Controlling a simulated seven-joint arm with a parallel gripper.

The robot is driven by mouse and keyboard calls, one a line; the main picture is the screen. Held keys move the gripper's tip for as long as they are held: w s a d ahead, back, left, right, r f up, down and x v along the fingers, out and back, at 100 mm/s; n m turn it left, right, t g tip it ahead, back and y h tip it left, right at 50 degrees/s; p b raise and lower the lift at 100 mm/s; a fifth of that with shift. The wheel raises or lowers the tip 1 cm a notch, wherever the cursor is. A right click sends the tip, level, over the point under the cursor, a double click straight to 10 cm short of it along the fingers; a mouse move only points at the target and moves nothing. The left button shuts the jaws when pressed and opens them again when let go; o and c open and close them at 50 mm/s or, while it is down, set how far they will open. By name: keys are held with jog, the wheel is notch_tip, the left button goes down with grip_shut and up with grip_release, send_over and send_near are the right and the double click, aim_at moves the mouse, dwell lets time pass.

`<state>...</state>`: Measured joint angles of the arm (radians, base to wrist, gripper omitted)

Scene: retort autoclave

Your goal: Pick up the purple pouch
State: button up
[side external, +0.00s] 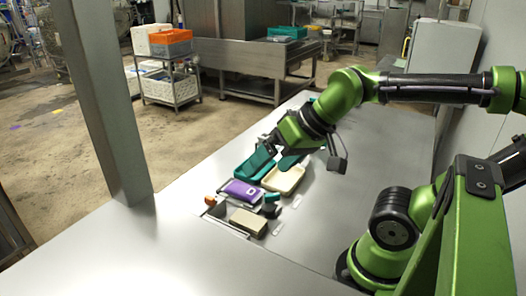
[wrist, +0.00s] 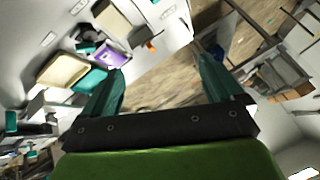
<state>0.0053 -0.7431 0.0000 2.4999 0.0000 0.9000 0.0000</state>
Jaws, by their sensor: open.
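The purple pouch (side external: 241,190) lies flat on the worktop, in front of a teal tray (side external: 250,168) and left of a cream tray (side external: 285,179). My gripper (side external: 275,152) is above and behind the pouch, near the two trays, and apart from the pouch. In the wrist view my gripper (wrist: 161,66) shows two teal fingers spread wide with nothing between them.
A beige block or pouch (side external: 248,222) lies in front of the purple pouch. A small orange item (side external: 210,201) and a dark teal-topped item (side external: 271,198) are close beside it. The worktop (side external: 345,190) is clear to the right. A grey post (side external: 98,110) stands at the left.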

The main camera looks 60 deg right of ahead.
jog(key=w+d+f+g+h, duration=0.1)
jog(key=w+d+f+g, duration=0.25)
jog(key=w+d, duration=0.4)
jog(key=n+g+h, duration=0.1)
jog(key=n+g, duration=0.3)
send_over(242, 188)
notch_tip(242, 188, down, 2)
notch_tip(242, 188, down, 17)
jog(key=shift+d, duration=0.1)
jog(key=c, duration=1.2)
